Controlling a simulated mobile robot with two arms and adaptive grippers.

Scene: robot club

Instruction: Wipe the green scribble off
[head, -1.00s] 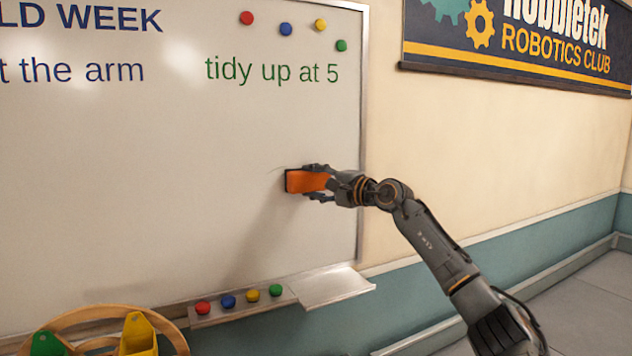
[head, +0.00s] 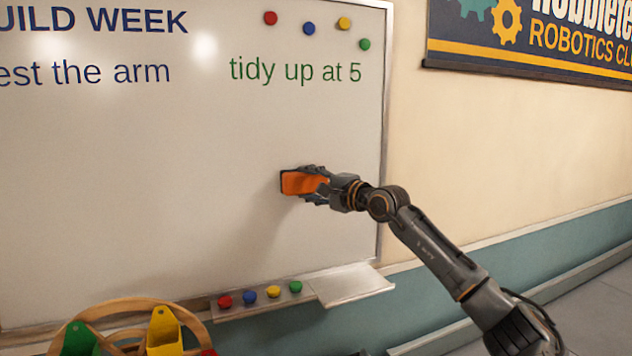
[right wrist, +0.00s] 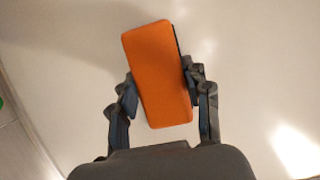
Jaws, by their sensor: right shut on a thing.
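My right gripper (head: 318,184) is shut on an orange eraser (head: 298,183) with a dark face turned to the whiteboard. The eraser is at the lower right part of the whiteboard (head: 180,150); it seems to be at the surface, but I cannot tell whether it touches. In the right wrist view the eraser (right wrist: 156,75) sits slightly tilted between the two fingers. No green scribble shows on the visible board; the only green marking is the neat writing "tidy up at 5" (head: 295,70). My left gripper is not in view.
Round magnets are on the board's top right, including a green one (head: 364,44). A tray (head: 350,285) below the board has several more magnets on its left part. A wooden rack (head: 190,325) with coloured bins stands at the lower left. A club banner (head: 540,35) hangs at right.

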